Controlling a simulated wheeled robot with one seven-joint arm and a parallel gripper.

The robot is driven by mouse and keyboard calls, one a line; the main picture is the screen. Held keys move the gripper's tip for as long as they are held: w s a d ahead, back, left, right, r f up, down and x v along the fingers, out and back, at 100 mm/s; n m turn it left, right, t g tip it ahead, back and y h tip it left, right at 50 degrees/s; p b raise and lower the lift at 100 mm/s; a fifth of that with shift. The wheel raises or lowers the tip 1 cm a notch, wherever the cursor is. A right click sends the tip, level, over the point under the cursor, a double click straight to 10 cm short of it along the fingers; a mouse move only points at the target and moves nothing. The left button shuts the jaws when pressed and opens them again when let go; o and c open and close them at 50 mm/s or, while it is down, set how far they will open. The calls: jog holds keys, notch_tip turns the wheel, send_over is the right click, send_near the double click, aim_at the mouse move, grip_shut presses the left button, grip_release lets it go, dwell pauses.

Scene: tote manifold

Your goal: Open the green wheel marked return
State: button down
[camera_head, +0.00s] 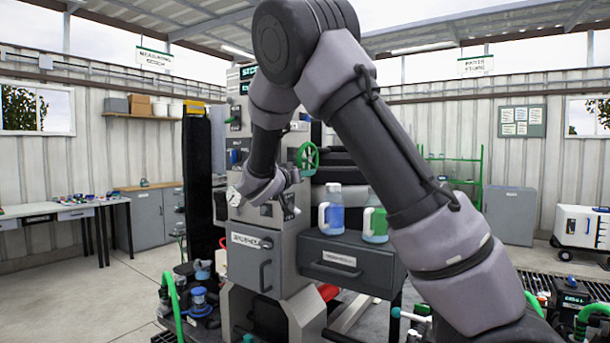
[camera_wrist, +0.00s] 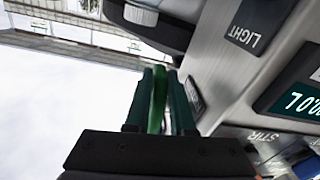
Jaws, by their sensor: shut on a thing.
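A green spoked wheel (camera_head: 307,157) stands upright on the right side of the grey machine in the head view. No "return" marking is readable on it. In the wrist view its bright green rim (camera_wrist: 157,100) runs between my fingers. My gripper (camera_wrist: 160,85) is shut on that rim, with one dark green finger on each side. In the head view my forearm and wrist cover part of the machine, and the fingertips are hard to make out beside the wheel. A small dark plate (camera_wrist: 194,95) beside the fingers is too oblique to read.
The grey machine panel (camera_wrist: 225,70) is close on the right in the wrist view, with a LIGHT label (camera_wrist: 257,22) and a lit display (camera_wrist: 297,100). A blue jug (camera_head: 332,208) and a green jug (camera_head: 375,222) stand on the grey drawer cabinet (camera_head: 340,260) below the wheel.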

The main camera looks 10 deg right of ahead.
jog(key=t+h, duration=0.1)
jog(key=w+d+t+h, duration=0.1)
jog(key=t+h, duration=0.1)
jog(key=t, duration=0.1)
jog(key=shift+w+d+f+n, duration=0.15)
jog(key=shift+w+f+n, duration=0.1)
jog(key=shift+f+n, duration=0.1)
jog(key=shift+w+d+r+n+t+h, duration=0.15)
jog(key=shift+w+d+n+t+h, duration=0.2)
jog(key=shift+t, duration=0.5)
jog(key=shift+w+d+r+t+h, duration=0.1)
jog(key=shift+t+h, duration=0.35)
jog(key=shift+t, duration=0.4)
jog(key=c, duration=0.8)
grip_release()
jog(key=shift+h, duration=0.3)
jog(key=v, duration=1)
jog(key=shift+s+f, duration=0.2)
jog(key=shift+f, duration=0.1)
jog(key=shift+a, duration=0.1)
